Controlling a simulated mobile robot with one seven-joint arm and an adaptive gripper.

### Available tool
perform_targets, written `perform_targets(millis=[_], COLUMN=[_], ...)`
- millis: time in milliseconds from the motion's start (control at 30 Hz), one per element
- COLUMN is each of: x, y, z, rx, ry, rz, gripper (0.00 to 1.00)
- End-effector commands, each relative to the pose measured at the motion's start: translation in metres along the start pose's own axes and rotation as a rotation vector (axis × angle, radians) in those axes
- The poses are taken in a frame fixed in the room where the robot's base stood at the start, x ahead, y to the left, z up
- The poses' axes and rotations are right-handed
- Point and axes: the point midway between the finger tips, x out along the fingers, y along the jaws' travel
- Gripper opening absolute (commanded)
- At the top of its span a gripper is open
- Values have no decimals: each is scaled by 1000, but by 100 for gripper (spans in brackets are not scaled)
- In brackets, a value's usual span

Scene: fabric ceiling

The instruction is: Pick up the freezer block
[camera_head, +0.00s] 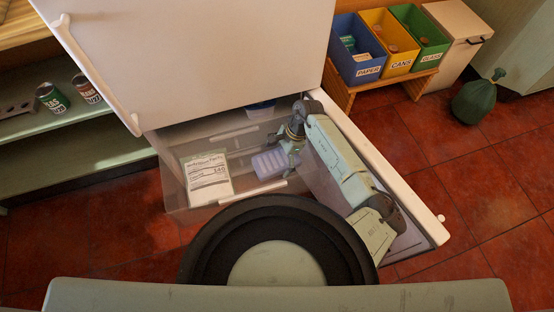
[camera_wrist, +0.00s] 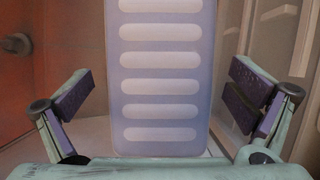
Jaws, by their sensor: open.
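The freezer block (camera_head: 276,163) is a pale purple slab with raised white bars. It lies inside the open freezer drawer (camera_head: 222,203), right of a white package. In the wrist view the freezer block (camera_wrist: 160,75) stands large in the middle, between and beyond my fingers. My gripper (camera_wrist: 158,105) is open, with one dark-padded finger on each side of the block and a gap on both sides. In the head view my gripper (camera_head: 288,146) is at the block's upper right edge, reaching into the drawer; its fingertips are hard to make out there.
A white package with a printed label (camera_head: 207,178) lies left of the block. The white fridge door (camera_head: 195,50) is above. Paper, cans and glass bins (camera_head: 396,68) and a green bag (camera_head: 476,102) stand at the right.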

Motion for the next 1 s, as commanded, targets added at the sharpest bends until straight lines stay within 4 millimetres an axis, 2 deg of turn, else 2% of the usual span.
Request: perform_targets(millis=[167, 1000], x=[0, 0], y=[0, 0], z=[0, 0], rx=[0, 1], ry=[0, 0], rz=[0, 1], gripper=[99, 43])
